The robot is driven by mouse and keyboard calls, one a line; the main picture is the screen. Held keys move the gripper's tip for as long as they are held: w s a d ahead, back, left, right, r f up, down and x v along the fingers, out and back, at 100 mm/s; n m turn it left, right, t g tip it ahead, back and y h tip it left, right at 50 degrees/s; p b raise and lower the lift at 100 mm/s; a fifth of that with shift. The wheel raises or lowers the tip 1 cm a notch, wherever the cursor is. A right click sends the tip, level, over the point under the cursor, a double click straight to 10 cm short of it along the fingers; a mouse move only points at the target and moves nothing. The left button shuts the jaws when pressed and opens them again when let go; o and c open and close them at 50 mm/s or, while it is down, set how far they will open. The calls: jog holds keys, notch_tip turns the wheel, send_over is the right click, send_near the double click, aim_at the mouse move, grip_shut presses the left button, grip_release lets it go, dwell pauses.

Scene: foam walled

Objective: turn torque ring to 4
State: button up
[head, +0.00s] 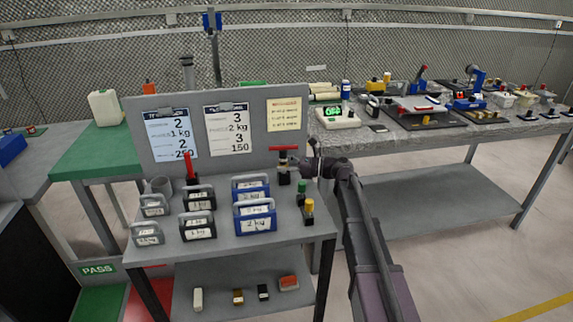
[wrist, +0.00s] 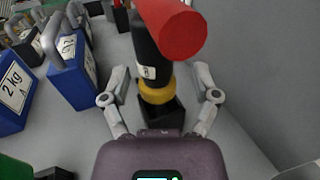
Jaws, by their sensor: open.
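The torque tool stands upright in a black square holder (wrist: 160,115). It has a red T-handle (head: 285,149), a black body (head: 284,172) with a small white label (wrist: 148,72), and a yellow ring (wrist: 155,93) low on the body. The label's marks are too small to read. My gripper (wrist: 161,73) is open, with one finger on each side of the tool at about ring height. Gaps show between both fingers and the ring. In the head view my gripper (head: 311,163) is just right of the tool, and the ring cannot be made out.
Blue weight boxes (head: 255,220) and black ones (head: 198,228) stand left of the tool. Green-topped (head: 300,190) and yellow-topped (head: 308,207) small pieces stand in front of it. A grey panel (head: 243,135) with instruction sheets rises behind.

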grip_shut()
jog(key=shift+d, duration=0.25)
jog(key=shift+a, duration=0.25)
jog(key=shift+s, duration=0.1)
jog(key=shift+m+t, duration=0.3)
jog(key=shift+t, duration=0.5)
jog(key=shift+s+m+t+h, duration=0.1)
jog(key=shift+m+t+h, duration=0.7)
jog(key=shift+m+t, duration=1.05)
jog(key=shift+m+t+h, duration=0.65)
jog(key=shift+t+h, duration=0.05)
jog(key=shift+t, duration=0.75)
